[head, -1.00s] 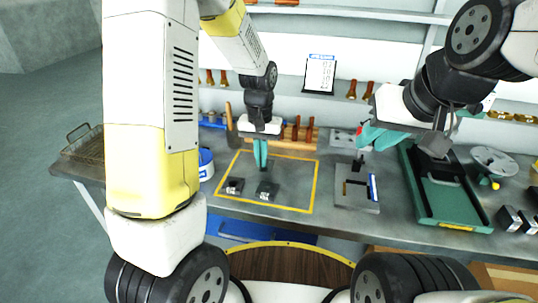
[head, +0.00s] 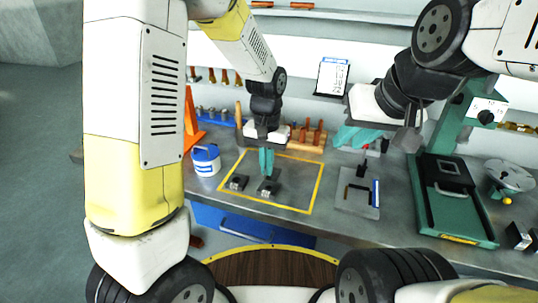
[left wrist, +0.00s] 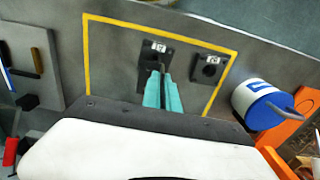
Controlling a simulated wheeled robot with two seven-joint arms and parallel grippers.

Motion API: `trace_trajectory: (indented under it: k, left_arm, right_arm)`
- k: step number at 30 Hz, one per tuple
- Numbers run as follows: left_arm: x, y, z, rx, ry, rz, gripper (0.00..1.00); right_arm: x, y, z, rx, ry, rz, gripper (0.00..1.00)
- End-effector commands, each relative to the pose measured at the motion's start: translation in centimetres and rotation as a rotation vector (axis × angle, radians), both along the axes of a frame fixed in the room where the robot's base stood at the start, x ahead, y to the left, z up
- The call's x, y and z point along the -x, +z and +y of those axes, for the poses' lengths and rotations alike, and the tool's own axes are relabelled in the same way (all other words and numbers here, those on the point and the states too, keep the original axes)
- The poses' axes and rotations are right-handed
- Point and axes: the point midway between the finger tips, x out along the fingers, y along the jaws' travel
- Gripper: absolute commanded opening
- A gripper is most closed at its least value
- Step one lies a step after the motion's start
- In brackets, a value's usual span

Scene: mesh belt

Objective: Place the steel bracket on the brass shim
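Two small dark blocks with pale labels lie inside a yellow outline on the grey bench: a left block (head: 237,182) and a right block (head: 268,188). I cannot tell which is the steel bracket or the brass shim. My left gripper (head: 266,174) points down at the right block, its teal fingertips at or just above it. In the left wrist view, the fingers (left wrist: 161,78) are close together at that block (left wrist: 153,49), with something dark between the tips. The other block (left wrist: 209,67), with a round dark hole, is apart from them. My right gripper (head: 358,138) is over the back of the bench; its grip is unclear.
A white and blue tub (head: 205,160) stands left of the outline. A grey plate (head: 357,196) with a black handle lies to the right, then a green press (head: 452,200). A wooden rack (head: 306,138) stands behind. Bare bench surrounds the blocks inside the outline.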

Motion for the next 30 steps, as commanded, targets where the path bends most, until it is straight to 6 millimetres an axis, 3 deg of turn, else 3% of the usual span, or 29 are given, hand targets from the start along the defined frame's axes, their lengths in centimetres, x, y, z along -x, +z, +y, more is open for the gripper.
trace_trajectory:
  k: [3,11,18,29,30]
  left_arm:
    - [-2.3,-0.3,-0.1,0.0,0.002,0.0,0.0]
    - [-4.3,-0.4,-0.2,0.001,0.001,-0.002,0.0]
    - [-4.2,-3.7,-0.2,0.0,-0.001,0.003,0.0]
    - [-4.3,-4.2,-0.2,0.001,0.0,0.0,0.0]
    - [-4.3,-4.3,-0.2,0.001,0.0,0.0,0.05]
  right_arm:
    - [0.0,0.0,0.0,0.0,0.0,0.0,0.25]
    - [0.0,0.0,0.0,0.0,0.0,0.0,0.25]
    - [0.0,0.0,0.0,0.0,0.0,0.0,0.25]
    - [0.0,0.0,0.0,0.0,0.0,0.0,0.25]
    - [0.0,0.0,0.0,0.0,0.0,0.0,0.25]
